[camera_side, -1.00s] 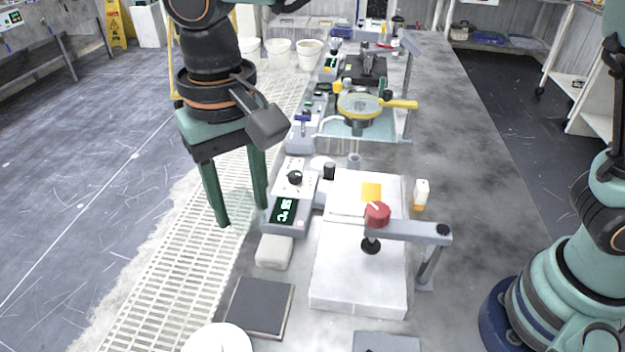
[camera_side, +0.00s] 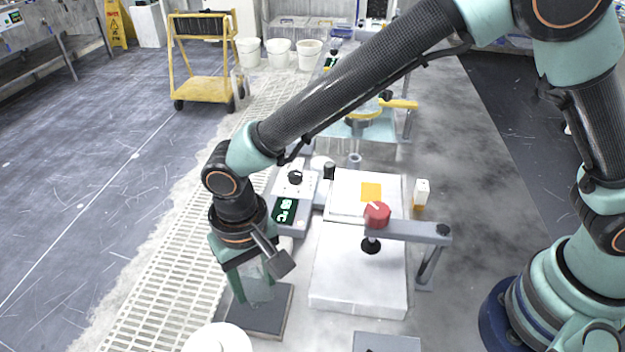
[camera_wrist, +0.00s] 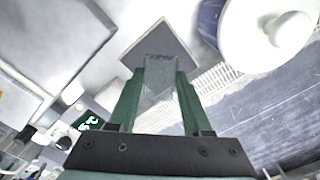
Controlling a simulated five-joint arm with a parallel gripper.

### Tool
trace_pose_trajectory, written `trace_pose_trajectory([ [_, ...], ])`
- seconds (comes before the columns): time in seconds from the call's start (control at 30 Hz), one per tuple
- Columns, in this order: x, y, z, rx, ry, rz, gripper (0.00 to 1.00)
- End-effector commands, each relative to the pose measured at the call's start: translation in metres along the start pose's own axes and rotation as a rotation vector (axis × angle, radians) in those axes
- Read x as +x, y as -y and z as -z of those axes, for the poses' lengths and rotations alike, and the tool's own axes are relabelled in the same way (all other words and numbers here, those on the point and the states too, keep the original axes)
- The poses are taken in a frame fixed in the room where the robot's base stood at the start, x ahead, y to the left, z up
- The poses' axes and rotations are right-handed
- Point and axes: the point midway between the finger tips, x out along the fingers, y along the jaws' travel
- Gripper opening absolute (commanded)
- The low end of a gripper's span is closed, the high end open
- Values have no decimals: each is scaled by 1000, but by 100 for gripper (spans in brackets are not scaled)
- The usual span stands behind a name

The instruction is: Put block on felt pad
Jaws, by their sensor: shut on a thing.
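The pale grey block (camera_side: 258,286) is between the fingers of my gripper (camera_side: 255,292), which is shut on it. The block also shows in the wrist view (camera_wrist: 160,75), gripped between the two green fingers (camera_wrist: 160,82). The felt pad is a dark square (camera_side: 266,322) on the bench at lower left in the side view. In the side view the block and fingertips overlap the pad's far part; I cannot tell whether the block touches it. In the wrist view the pad (camera_wrist: 163,40) lies beyond the block, partly hidden by it.
A white round container (camera_side: 218,340) stands close to the pad's near left. A white slab machine (camera_side: 350,280) with a red knob (camera_side: 377,213) stands to the right. A control box with a green display (camera_side: 285,210) is behind. A grey plate (camera_side: 386,342) lies at the front.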

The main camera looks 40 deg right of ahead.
Motion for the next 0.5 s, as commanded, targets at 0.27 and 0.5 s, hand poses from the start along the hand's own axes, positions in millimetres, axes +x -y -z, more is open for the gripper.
trace_pose_trajectory([
  [0.27, 36, -1, -1, 0, 2, -2, 0],
  [0.5, 37, 0, 0, 0, 0, 0, 0],
])
